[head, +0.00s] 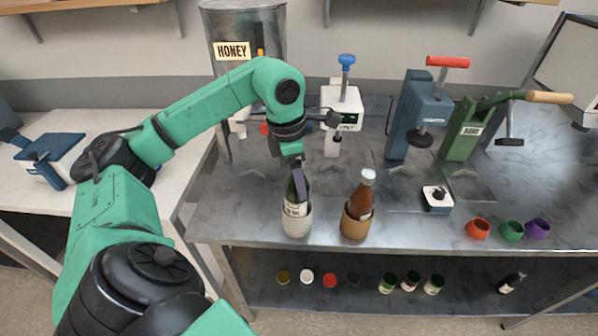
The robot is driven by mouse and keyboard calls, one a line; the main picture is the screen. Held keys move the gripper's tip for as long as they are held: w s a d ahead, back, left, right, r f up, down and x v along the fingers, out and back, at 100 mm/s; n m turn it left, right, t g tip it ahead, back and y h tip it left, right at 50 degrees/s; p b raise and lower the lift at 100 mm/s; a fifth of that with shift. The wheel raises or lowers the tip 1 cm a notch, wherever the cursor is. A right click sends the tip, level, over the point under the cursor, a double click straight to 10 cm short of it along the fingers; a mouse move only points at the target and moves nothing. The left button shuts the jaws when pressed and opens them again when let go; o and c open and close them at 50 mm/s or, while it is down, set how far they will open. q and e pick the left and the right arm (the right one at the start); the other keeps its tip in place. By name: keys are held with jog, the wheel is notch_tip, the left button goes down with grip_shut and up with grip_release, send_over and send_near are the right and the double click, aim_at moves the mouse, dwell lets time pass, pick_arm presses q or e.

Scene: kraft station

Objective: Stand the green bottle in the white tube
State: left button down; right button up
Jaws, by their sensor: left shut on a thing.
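The green bottle (294,206) is dark green with a pale label. It stands nearly upright with its lower part inside the white tube (297,224), an off-white round holder at the front of the bench. My left gripper (297,176) comes down from above and is shut on the bottle's upper part. The fingers hide part of the bottle's neck. The bottle's base is hidden inside the tube, so I cannot tell whether it touches the bottom. My right gripper is not in view.
A brown bottle (361,197) leans in a tan tube (354,224) just right of the white tube. A honey tank (247,40) and several presses stand behind. Small orange (478,229), green and purple cups sit at the right front. The shelf below holds jars and bottles.

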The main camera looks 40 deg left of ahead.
pick_arm(q)
jog(key=shift+f, duration=0.2)
dwell(0.4)
notch_tip(320, 180, down, 2)
jog(key=shift+f+b, duration=0.1)
jog(key=shift+b, duration=0.9)
grip_release()
dwell(0.5)
jog(key=shift+r+p, duration=4.35)
jog(key=shift+r, duration=0.35)
jog(key=shift+f, duration=0.1)
